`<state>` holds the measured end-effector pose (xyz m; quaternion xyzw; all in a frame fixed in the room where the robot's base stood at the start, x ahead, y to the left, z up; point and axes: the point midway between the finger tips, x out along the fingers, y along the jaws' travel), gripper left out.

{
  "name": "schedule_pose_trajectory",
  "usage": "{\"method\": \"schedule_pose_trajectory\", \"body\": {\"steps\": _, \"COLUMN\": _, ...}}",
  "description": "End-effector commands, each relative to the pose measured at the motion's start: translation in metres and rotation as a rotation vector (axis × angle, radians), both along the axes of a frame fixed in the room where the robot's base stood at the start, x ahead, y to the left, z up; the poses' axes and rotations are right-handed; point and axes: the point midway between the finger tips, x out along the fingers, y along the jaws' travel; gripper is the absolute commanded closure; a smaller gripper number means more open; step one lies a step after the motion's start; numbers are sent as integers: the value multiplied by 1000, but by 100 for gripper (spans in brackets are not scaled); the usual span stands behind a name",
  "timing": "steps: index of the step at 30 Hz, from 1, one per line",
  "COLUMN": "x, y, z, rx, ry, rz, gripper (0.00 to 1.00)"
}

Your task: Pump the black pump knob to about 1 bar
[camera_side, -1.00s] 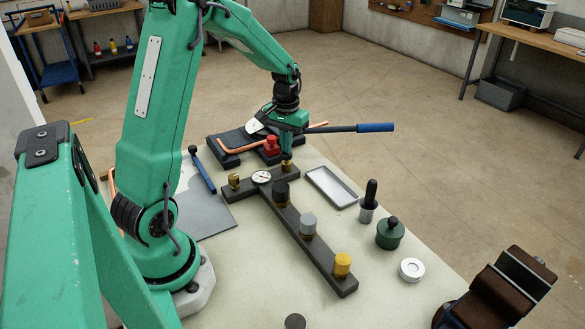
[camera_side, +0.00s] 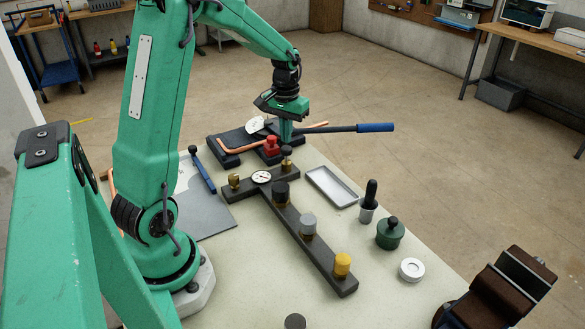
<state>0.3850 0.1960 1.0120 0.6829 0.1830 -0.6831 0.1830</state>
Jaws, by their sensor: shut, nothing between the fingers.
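A black knob (camera_side: 287,151) stands upright on a brass fitting at the far right end of the dark crossbar, and looks like the pump knob. A round white gauge (camera_side: 261,177) sits on the same bar to its left; its needle is too small to read. My gripper (camera_side: 286,139) points down, shut and empty, just above or behind the black knob. I cannot tell whether its tips touch the knob. A larger black cap (camera_side: 281,192) sits on the long bar below the gauge.
A grey cap (camera_side: 308,224) and a yellow cap (camera_side: 342,264) stand along the long dark bar (camera_side: 290,218). An empty grey tray (camera_side: 332,187) is to the right.

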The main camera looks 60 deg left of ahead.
Motion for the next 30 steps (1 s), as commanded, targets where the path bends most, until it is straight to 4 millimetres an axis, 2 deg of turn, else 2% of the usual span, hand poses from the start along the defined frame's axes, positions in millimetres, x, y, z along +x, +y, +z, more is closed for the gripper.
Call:
{"method": "schedule_pose_trajectory", "body": {"steps": 8, "x": 0, "y": 0, "z": -2, "rx": 0, "ry": 0, "rz": 0, "gripper": 100}}
{"method": "schedule_pose_trajectory", "body": {"steps": 19, "x": 0, "y": 0, "z": -16, "rx": 0, "ry": 0, "rz": 0, "gripper": 100}}
{"method": "schedule_pose_trajectory", "body": {"steps": 30, "x": 0, "y": 0, "z": -18, "rx": 0, "ry": 1, "rz": 0, "gripper": 100}}
